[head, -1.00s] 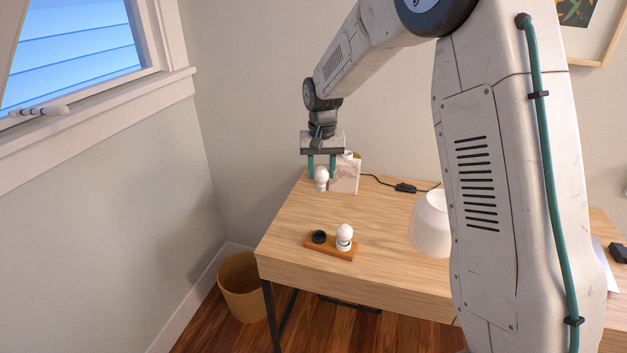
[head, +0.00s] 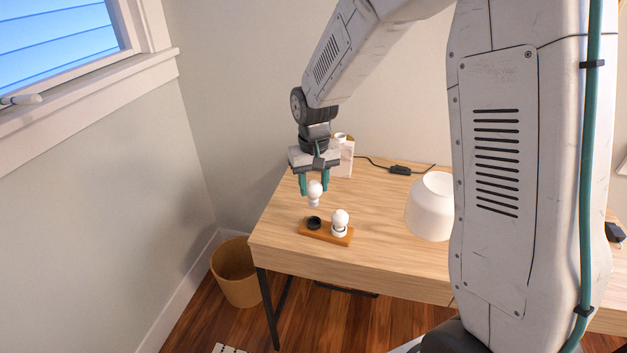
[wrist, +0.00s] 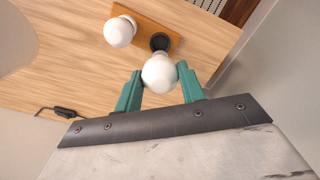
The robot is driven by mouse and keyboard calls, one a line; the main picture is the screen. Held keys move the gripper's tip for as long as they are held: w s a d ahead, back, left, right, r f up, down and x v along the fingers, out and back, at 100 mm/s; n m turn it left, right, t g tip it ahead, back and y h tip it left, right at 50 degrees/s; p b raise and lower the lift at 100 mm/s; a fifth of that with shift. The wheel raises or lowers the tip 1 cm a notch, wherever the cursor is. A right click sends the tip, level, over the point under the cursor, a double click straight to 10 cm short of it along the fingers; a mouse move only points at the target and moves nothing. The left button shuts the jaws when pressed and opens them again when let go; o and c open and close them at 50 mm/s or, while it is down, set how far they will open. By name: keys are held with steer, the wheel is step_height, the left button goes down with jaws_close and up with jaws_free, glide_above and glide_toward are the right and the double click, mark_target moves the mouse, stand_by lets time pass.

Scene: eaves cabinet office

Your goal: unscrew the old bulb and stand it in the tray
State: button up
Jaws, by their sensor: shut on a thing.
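My gripper (head: 314,185) is shut on a white round bulb (head: 315,194), its green fingers on either side of the globe. The held bulb hangs globe up in the air above the desk, just over the wooden tray (head: 326,236). The tray has an empty black cup (head: 314,223) at its left and a second white bulb (head: 340,217) standing at its right. In the wrist view the held bulb (wrist: 160,73) partly overlaps the black cup (wrist: 160,42), and the standing bulb (wrist: 119,32) is to its left.
A pale marbled lamp base (head: 344,160) stands at the back of the desk (head: 385,262), partly behind my gripper. Its black cord runs right to a switch (head: 400,170). A white shade (head: 430,208) sits to the right. A bin (head: 236,275) is on the floor.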

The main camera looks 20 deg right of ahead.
mark_target(314, 205)
steer(key=shift+f, duration=2.4)
steer(key=shift+f, duration=1.35)
steer(key=o, duration=1.1)
steer(key=shift+r, duration=0.1)
step_height(314, 205, up, 8)
steer(key=shift+f, duration=0.2)
steer(key=shift+s, duration=0.1)
